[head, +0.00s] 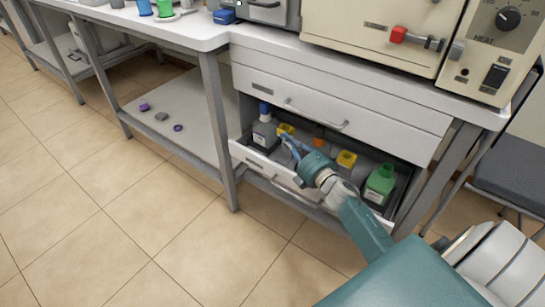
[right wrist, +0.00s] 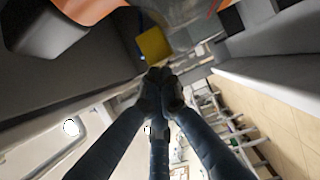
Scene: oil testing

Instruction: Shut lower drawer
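The lower drawer (head: 250,160) is pulled out under the bench in the head view, with its white front low and forward of the upper drawer. Several bottles stand in it, including a blue-capped bottle (head: 264,132) and a green bottle (head: 379,186). My right gripper (head: 288,143) is over the drawer near its front, left of the middle. In the right wrist view its dark fingers (right wrist: 161,82) come together at the tips, with nothing visible between them. A yellow cap (right wrist: 153,45) lies beyond the tips. My arm hides part of the drawer front. My left gripper is out of view.
The upper drawer (head: 325,105) is shut above. A beige appliance (head: 385,50) with a red-tipped handle stands on the bench. A table leg (head: 217,135) stands just left of the drawer. A dark seat (head: 512,172) is at the right. Tiled floor (head: 150,230) in front is clear.

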